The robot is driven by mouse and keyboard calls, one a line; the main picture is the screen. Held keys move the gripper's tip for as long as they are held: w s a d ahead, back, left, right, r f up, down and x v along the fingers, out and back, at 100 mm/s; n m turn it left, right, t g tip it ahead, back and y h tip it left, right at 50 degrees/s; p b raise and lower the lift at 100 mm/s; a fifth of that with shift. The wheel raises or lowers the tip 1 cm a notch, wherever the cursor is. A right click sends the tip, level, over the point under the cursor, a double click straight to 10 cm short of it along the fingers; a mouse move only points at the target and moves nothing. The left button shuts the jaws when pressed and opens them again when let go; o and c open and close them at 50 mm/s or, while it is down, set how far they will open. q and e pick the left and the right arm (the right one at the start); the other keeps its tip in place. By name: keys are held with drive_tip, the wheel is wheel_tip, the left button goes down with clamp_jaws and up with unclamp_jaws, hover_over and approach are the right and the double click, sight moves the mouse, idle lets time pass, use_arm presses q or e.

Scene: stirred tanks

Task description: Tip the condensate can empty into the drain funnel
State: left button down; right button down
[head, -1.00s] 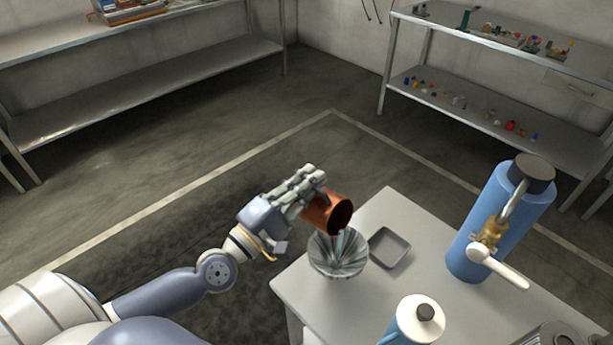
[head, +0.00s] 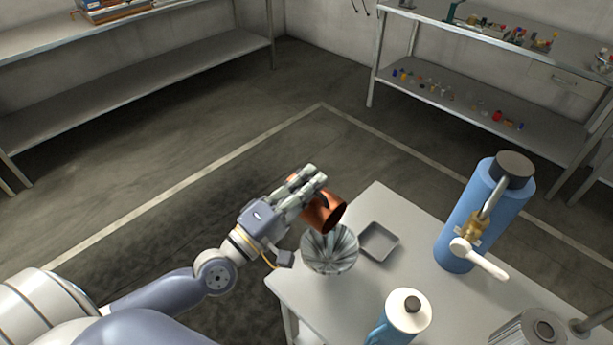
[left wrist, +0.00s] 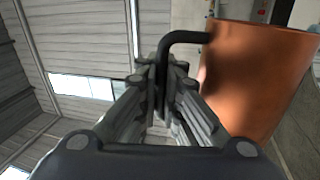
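The copper-coloured condensate can (head: 325,212) is held by my left gripper (head: 312,183) above the drain funnel. It is tilted, with its mouth pointing down and to the right. The left wrist view shows the fingers (left wrist: 165,85) closed on the can's dark handle (left wrist: 163,65), with the copper body (left wrist: 255,75) to the right. The drain funnel (head: 328,258) is a ribbed, shiny bowl at the table's left corner, just below the can's mouth. Whether liquid is flowing cannot be made out. My right gripper is not in view.
A small grey tray (head: 379,242) lies right of the funnel on the light table (head: 355,305). A blue tank (head: 483,215) with a brass tap and white lever stands farther right. A blue jug with a white lid (head: 407,311) stands in front. Shelves stand along the walls.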

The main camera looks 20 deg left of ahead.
use_arm(q)
drive_tip(key=shift+s+d+r+m+h+p, duration=0.2)
drive_tip(key=shift+d+r+m+p, duration=0.15)
drive_tip(key=shift+d+m+p, duration=0.25)
drive_tip(key=shift+s+d+r+m+h+p, duration=0.15)
drive_tip(key=shift+d+r+m+p, duration=0.25)
drive_tip(key=shift+m+p, duration=0.25)
drive_tip(key=shift+s+d+r+m+g+h+p, duration=0.15)
drive_tip(key=shift+s+d+m+g+p, duration=0.05)
drive_tip(key=shift+d+m+p, duration=0.35)
drive_tip(key=shift+s+d+r+m+g+h+p, duration=0.1)
drive_tip(key=shift+s+d+r+m+g+p, duration=0.1)
drive_tip(key=shift+d+m+p, duration=0.25)
drive_tip(key=shift+m, duration=0.25)
idle(1.1)
